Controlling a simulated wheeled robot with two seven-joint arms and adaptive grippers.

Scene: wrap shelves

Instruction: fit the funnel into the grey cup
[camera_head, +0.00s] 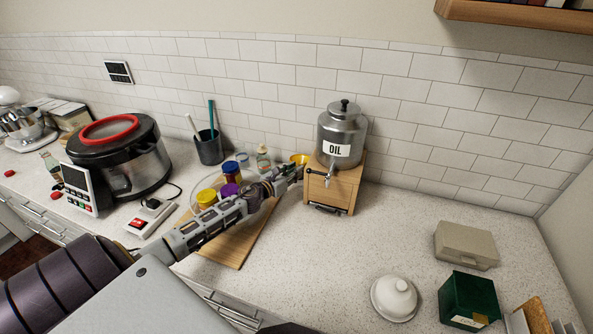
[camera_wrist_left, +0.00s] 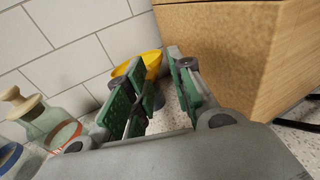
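A yellow flared piece, which looks like the funnel (camera_head: 299,158), stands at the back of the counter just left of the oil stand. In the left wrist view the yellow funnel (camera_wrist_left: 153,60) shows beyond and between my fingers, partly hidden by them. My left gripper (camera_head: 298,173) is open and reaches towards it; I cannot tell whether the fingers touch it. Its green finger pads (camera_wrist_left: 155,85) are apart with nothing clearly held. A dark grey cup (camera_head: 209,150) with utensils stands upright near the back wall, left of the gripper. My right gripper is not in view.
The wooden oil stand (camera_head: 340,190) with its metal dispenser is close right of my left gripper. Several jars (camera_head: 231,172) stand by the wooden board (camera_head: 237,248) under my arm. A white domed piece (camera_head: 395,298) and boxes sit at right; the counter's middle is clear.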

